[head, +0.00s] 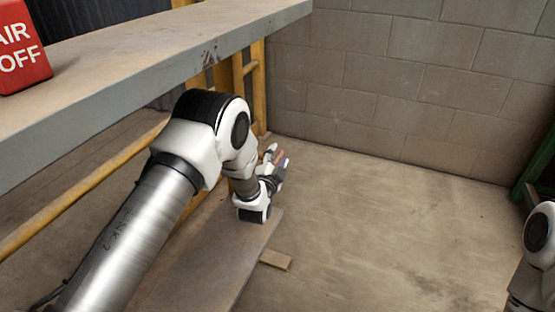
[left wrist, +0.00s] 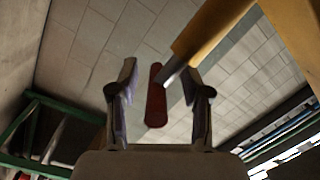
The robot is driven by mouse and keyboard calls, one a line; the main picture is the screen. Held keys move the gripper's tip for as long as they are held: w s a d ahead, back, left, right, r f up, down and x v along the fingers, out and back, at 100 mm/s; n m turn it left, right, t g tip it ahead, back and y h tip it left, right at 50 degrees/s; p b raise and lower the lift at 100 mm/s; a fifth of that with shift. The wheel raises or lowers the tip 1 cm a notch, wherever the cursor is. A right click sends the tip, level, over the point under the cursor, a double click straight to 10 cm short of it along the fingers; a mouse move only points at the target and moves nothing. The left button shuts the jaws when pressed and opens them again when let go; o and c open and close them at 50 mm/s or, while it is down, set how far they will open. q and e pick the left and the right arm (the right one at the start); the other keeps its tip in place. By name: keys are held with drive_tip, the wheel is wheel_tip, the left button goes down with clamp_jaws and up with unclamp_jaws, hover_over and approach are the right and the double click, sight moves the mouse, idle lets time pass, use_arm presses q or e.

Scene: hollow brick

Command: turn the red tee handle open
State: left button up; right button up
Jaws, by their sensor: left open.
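The red tee handle (left wrist: 156,97) shows in the left wrist view as a dark red bar, upright in the picture. A short grey stem joins it to a yellow post (left wrist: 210,35) at the upper right. My left gripper (left wrist: 160,70) is open, with one finger on each side of the bar and a visible gap on both sides. In the head view my left gripper (head: 278,156) is small and far off, beside the yellow frame (head: 258,85); the handle is hard to make out there. My right gripper is out of view.
A grey shelf (head: 150,65) runs above my left arm, with a red AIR OFF block (head: 20,48) on it. A lower board (head: 200,265) lies under the arm. A block wall (head: 400,95) stands behind. Open floor (head: 370,240) lies to the right, with a green frame (head: 540,175) beyond.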

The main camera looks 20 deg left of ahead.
use_arm(q)
clamp_jaws()
drive_tip(key=shift+f, duration=0.1)
drive_tip(key=shift+s+f+b, duration=0.1)
drive_tip(key=shift+b, duration=0.35)
drive_tip(key=t+b, duration=0.2)
drive_tip(key=t, duration=0.1)
drive_tip(key=shift+b, duration=0.4)
drive_tip(key=shift+s+n+t+y+b, duration=0.1)
drive_tip(key=shift+n+t+y+b, duration=0.25)
drive_tip(key=shift+t+b, duration=0.7)
drive_tip(key=shift+r+n+t+y+b, duration=0.25)
drive_tip(key=shift+n+t+b, duration=0.1)
drive_tip(key=shift+t+b, duration=0.5)
